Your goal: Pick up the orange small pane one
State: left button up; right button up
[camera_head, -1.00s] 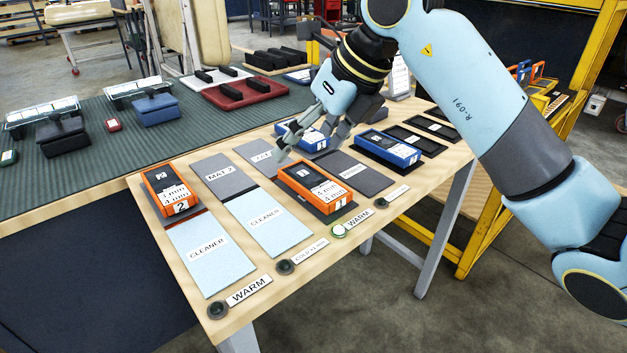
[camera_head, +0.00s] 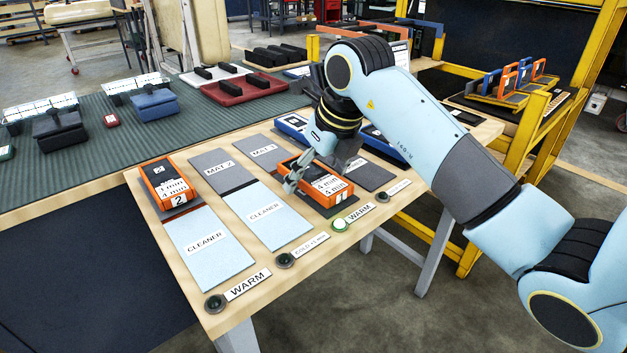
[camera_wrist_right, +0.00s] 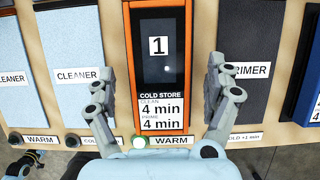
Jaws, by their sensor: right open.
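The orange box marked 1 (camera_head: 331,190), labelled COLD STORE, holds a dark small pane (camera_wrist_right: 159,70) with a white 1 tag. It sits on the wooden table. My right gripper (camera_head: 312,174) is above it with its fingers pointing down, partly covering it in the head view. In the right wrist view the right gripper (camera_wrist_right: 160,75) is open and empty, with one finger on each side of the orange box and gaps between. My left gripper is not in view.
Another orange box, marked 2 (camera_head: 168,184), stands at the table's left. A lit green button (camera_head: 340,224) is beside a WARM label at the front edge.

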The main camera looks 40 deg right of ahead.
jog(key=c, duration=1.3)
jog(key=shift+c, duration=0.6)
jog(key=shift+r, duration=0.15)
